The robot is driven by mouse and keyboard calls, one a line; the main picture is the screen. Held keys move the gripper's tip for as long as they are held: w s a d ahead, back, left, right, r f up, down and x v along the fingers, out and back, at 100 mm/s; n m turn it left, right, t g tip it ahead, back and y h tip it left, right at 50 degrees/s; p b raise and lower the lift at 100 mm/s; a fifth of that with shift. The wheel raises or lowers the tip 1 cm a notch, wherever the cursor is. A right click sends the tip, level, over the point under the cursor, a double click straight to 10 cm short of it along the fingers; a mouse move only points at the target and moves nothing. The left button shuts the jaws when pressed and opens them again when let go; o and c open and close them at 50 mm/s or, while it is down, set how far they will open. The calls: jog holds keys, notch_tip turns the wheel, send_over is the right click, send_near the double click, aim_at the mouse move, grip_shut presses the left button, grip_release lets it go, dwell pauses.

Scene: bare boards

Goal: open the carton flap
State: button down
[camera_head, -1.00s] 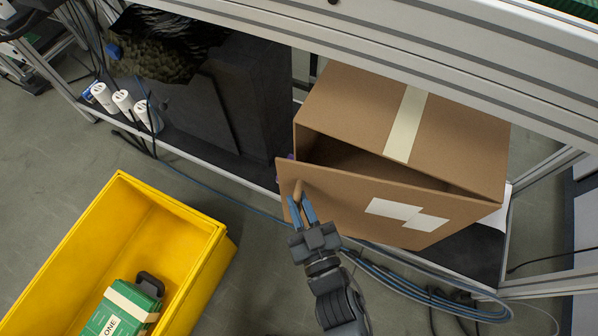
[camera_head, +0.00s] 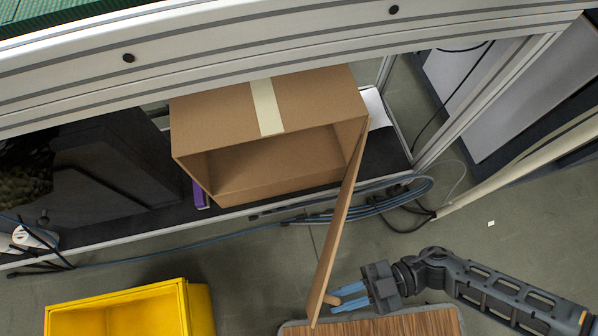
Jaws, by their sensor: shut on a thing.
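The cardboard carton (camera_head: 295,90) stands on the dark lower shelf with its front side open, and its inside (camera_head: 265,162) shows and looks empty. Its flap (camera_head: 338,235) is hinged at the carton's right front edge and swung well out, seen nearly edge-on. A small wooden knob (camera_head: 331,299) sits near the flap's free end. My gripper (camera_head: 344,295) is at that end, right of the flap, with its blue fingers shut on the knob. The fingertips are partly hard to make out.
A yellow bin (camera_head: 130,310) stands on the floor at the lower left. A wooden-topped surface (camera_head: 390,323) is at the bottom. Blue cables (camera_head: 375,210) run along the shelf edge (camera_head: 120,236). A metal frame beam (camera_head: 250,45) crosses above the carton. A purple item (camera_head: 200,195) lies beside the carton.

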jog(key=d+n+g+h+b, duration=0.2)
jog(key=d+n+g+b, duration=0.2)
jog(key=d, duration=1.5)
jog(key=shift+w+r+n+g+h+b, duration=0.25)
jog(key=shift+g+b, duration=0.25)
jog(key=shift+g, duration=0.7)
jog(key=shift+s, duration=0.1)
jog(key=c, duration=1.1)
grip_release()
jog(key=shift+f, duration=0.15)
jog(key=v, duration=0.7)
jog(key=shift+d+b, duration=0.3)
jog(key=shift+b, duration=0.05)
